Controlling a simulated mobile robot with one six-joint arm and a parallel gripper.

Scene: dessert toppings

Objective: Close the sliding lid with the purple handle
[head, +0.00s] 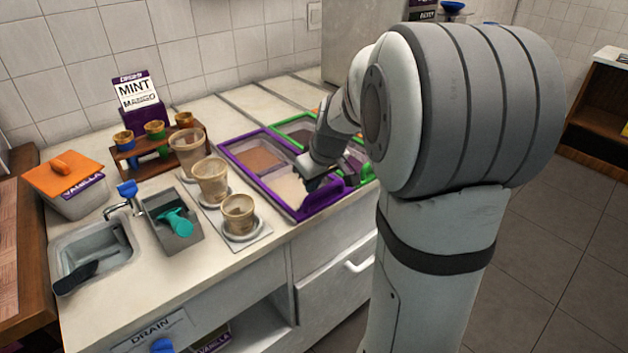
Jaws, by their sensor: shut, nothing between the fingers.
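A purple-framed topping well (243,173) is set into the counter, with a brown topping (258,158) at the back and a pale one (287,189) in front. At its front right is a thick purple piece (322,206) that looks like the lid's handle end. My gripper (314,184) is over the front right of this well, just behind the purple piece. It is shut and empty, and I cannot tell if it touches the purple piece. My arm hides part of the right side, so the lid's exact extent is unclear.
A green-framed well (297,123) is behind, partly hidden by my arm. To the left stand several cups, such as a tan cup (211,180), a grey bin with a teal scoop (175,222) and a sink (92,250). A drawer (340,270) is below the counter.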

